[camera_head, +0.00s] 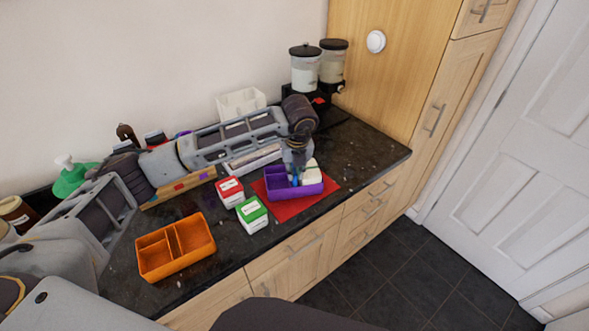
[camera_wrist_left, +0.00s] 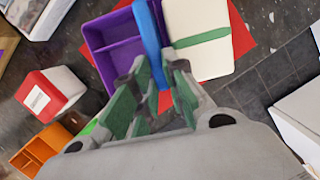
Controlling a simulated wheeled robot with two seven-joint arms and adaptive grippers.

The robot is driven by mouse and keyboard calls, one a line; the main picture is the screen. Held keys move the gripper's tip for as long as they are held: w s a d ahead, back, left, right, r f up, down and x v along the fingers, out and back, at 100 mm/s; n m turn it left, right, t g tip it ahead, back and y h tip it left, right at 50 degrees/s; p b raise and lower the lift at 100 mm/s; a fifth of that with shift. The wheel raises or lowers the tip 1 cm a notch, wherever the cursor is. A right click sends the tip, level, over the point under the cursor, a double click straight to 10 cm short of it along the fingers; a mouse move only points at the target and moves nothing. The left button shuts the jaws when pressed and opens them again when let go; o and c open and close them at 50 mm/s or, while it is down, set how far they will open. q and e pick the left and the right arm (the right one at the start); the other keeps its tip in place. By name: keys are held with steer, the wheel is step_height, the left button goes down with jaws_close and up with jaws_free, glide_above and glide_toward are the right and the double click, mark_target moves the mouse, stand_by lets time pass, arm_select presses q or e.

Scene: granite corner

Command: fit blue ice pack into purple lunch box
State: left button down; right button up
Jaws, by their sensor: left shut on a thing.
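The purple lunch box (camera_head: 283,194) sits on a red mat on the counter; its dividers show in the left wrist view (camera_wrist_left: 117,52). My left gripper (camera_head: 297,167) points down over it, shut on the blue ice pack (camera_wrist_left: 149,38), a narrow slab held on edge. Only a small blue part of the pack (camera_head: 294,181) shows in the head view. The pack stands between the open compartments and a cream block with a green band (camera_wrist_left: 198,40) at the box's right end. Whether the pack touches the box floor is hidden. My right gripper is not in view.
Red-lidded (camera_head: 230,191) and green-lidded (camera_head: 251,213) white containers stand left of the box. An orange divided box (camera_head: 175,247) lies nearer the front left. Two dispensers (camera_head: 305,68) stand at the back. The counter right of the mat (camera_head: 318,207) is clear.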

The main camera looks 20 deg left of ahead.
arm_select(q)
steer(key=shift+f, duration=0.15)
steer(key=c, duration=1.5)
jaws_free()
steer(key=shift+o, duration=0.2)
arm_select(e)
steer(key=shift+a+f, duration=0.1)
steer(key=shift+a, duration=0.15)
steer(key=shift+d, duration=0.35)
